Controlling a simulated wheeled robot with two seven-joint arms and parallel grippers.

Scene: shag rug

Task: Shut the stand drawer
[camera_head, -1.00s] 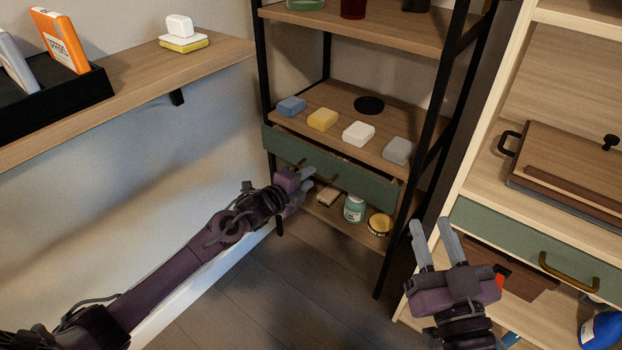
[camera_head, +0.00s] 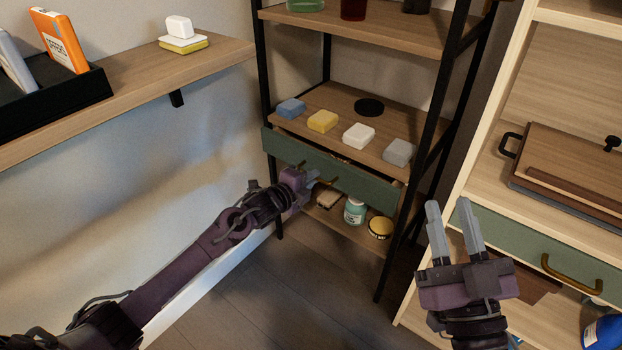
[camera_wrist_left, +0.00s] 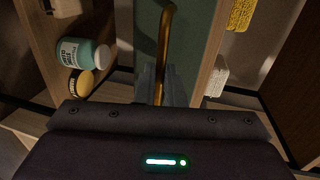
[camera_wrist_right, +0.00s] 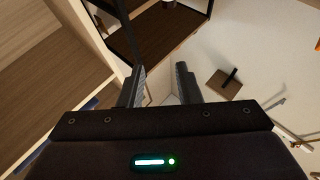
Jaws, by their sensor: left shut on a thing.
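The stand drawer has a dark green front (camera_head: 350,175) and sits below the middle board of the black-framed stand. It is partly open, with a narrow gap showing behind the top of its front. My left gripper (camera_head: 314,179) is at the drawer front, shut on its brass handle (camera_head: 328,181). In the left wrist view the handle (camera_wrist_left: 165,40) runs down between the fingers (camera_wrist_left: 157,88), beside the green front (camera_wrist_left: 200,45). My right gripper (camera_head: 448,203) is open and empty, in front of the pale shelf unit at right; its fingers (camera_wrist_right: 160,82) are apart in the right wrist view.
Blue (camera_head: 290,108), yellow (camera_head: 322,121), white (camera_head: 358,135) and grey (camera_head: 398,152) blocks rest on the board above the drawer. A teal jar (camera_head: 354,211) and a yellow-lidded jar (camera_head: 380,228) stand below. The pale unit (camera_head: 500,195) is close at right. The floor in front is clear.

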